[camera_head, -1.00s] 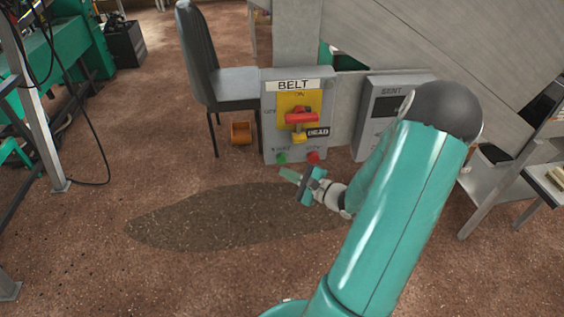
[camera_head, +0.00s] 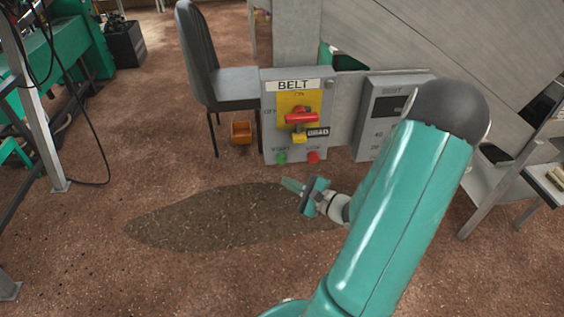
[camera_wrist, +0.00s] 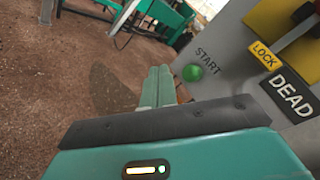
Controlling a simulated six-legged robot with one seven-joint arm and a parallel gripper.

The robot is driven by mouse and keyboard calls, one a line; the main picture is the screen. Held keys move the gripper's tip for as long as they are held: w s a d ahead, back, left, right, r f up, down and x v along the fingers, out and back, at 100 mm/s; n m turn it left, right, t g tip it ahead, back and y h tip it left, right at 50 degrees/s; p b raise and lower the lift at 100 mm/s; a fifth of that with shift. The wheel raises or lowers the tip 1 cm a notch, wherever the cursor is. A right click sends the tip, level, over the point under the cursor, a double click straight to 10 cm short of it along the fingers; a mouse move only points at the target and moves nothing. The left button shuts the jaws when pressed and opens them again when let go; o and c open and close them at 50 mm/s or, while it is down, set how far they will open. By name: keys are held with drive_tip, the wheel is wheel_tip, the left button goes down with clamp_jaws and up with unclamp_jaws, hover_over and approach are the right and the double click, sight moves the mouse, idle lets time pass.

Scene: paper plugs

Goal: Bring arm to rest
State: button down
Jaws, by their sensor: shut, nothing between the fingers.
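My gripper (camera_head: 291,185) is low in front of the grey BELT control box (camera_head: 270,125), over the dark patch on the floor and apart from the box. In the wrist view its fingers (camera_wrist: 157,88) are pressed together with nothing between them. The BELT box carries a red handle (camera_head: 301,118) on a yellow plate, a DEAD label (camera_head: 318,132), a green START button (camera_head: 281,158) and a red button (camera_head: 313,157). The wrist view shows the green button (camera_wrist: 193,72) to the right of the fingers.
A grey chair (camera_head: 234,84) stands left of the box, with an orange bin (camera_head: 241,132) beneath. A second grey box (camera_head: 376,110) is partly hidden behind my arm. Grey panels and a bench (camera_head: 550,185) are at right. Open brown floor (camera_head: 100,215) lies at left.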

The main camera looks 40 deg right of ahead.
idle(0.3)
drive_tip(key=s+a+r+n+g+y, duration=0.1)
drive_tip(key=a+r+n+g+y, duration=0.25)
drive_tip(key=a+n+g, duration=0.55)
drive_tip(key=a+r+n+g+y, duration=0.25)
drive_tip(key=a+r+n, duration=0.2)
drive_tip(key=a, duration=0.85)
drive_tip(key=s+a+r+n+h, duration=0.2)
drive_tip(key=s+r+n+h, duration=0.1)
drive_tip(key=r+n+h, duration=0.1)
drive_tip(key=s+a+r+n+h, duration=0.2)
drive_tip(key=s+r+n+h, duration=0.2)
drive_tip(key=r, duration=0.4)
drive_tip(key=shift+a+r+n+h, duration=0.25)
drive_tip(key=shift+a+n+h, duration=0.25)
drive_tip(key=shift+n, duration=0.75)
drive_tip(key=shift+s+d, duration=0.2)
